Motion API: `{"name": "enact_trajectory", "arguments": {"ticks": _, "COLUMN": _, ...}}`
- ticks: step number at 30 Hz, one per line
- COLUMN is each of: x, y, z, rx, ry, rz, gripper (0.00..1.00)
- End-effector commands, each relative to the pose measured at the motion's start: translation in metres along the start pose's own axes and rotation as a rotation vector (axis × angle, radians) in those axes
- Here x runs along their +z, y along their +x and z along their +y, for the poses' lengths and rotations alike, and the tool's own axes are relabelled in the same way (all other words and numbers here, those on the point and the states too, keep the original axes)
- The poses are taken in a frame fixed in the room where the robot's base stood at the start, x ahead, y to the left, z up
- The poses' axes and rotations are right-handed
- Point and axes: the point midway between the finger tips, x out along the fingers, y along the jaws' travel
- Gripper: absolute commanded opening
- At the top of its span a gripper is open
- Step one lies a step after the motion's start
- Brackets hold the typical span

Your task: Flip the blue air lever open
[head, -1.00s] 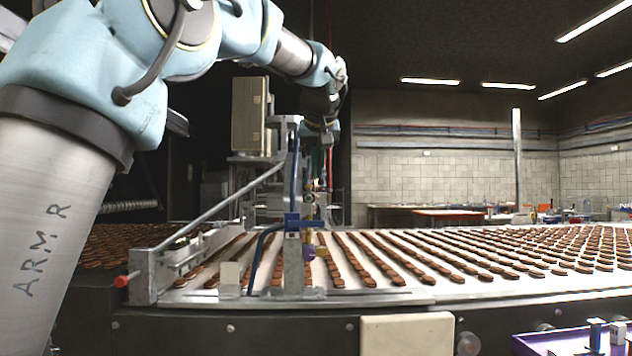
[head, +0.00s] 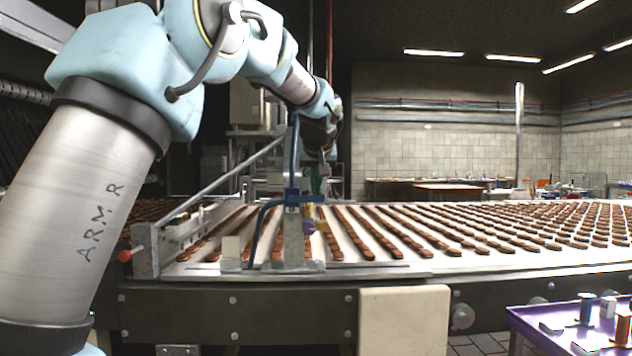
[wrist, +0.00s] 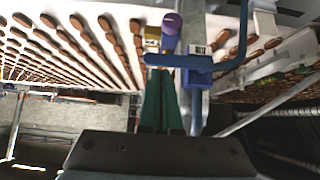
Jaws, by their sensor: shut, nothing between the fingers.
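The blue air lever (wrist: 180,62) shows in the wrist view, its arm reaching left from a blue valve body (wrist: 199,72). In the head view the blue valve (head: 292,196) sits on a grey metal post at the conveyor's near edge. My gripper (wrist: 165,72) has green fingers, closed together and empty. In the wrist view their tips lie close to the lever's left part; I cannot tell whether they touch. In the head view my gripper (head: 322,188) points down just right of the post, its tips hard to make out.
A purple knob (wrist: 171,24) and a brass fitting (wrist: 152,38) are close to the fingertips. A blue hose (head: 258,235) curves down from the valve. Rows of brown biscuits (head: 400,232) cover the conveyor. A purple tray (head: 525,322) stands at the lower right.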

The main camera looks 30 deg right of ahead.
Motion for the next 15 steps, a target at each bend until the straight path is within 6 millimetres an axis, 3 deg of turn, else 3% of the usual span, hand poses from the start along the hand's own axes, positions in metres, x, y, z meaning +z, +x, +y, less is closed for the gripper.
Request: {"name": "enact_trajectory", "arguments": {"ticks": 15, "x": 0.0031, "y": 0.0030, "z": 0.0026, "rx": -0.041, "ry": 0.041, "rz": -0.001, "gripper": 0.00}}
